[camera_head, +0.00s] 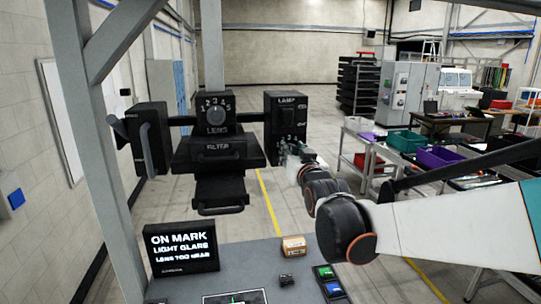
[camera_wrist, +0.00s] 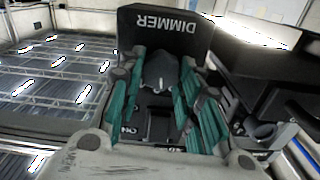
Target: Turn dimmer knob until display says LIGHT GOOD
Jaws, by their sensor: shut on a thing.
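The display (camera_head: 181,247) at lower left reads ON MARK, LIGHT GLARE, LENS TOO NEAR. The black lamp box (camera_head: 284,108) hangs at the right end of the fixture's bar. In the wrist view, the white word DIMMER shows on a black housing (camera_wrist: 166,27). The dark grey dimmer knob (camera_wrist: 160,72) sits below it, between the teal fingers of my gripper (camera_wrist: 161,62). My gripper is shut on the knob. In the head view, my gripper (camera_head: 294,156) is at the lower right of the lamp box, and the knob is hidden there.
The LENS dial (camera_head: 215,112), numbered, is at the middle of the fixture, above the FILTER unit (camera_head: 218,151). A lever (camera_head: 119,129) juts out at left. A small cardboard box (camera_head: 293,246) and green and blue buttons (camera_head: 329,280) are on the desk below.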

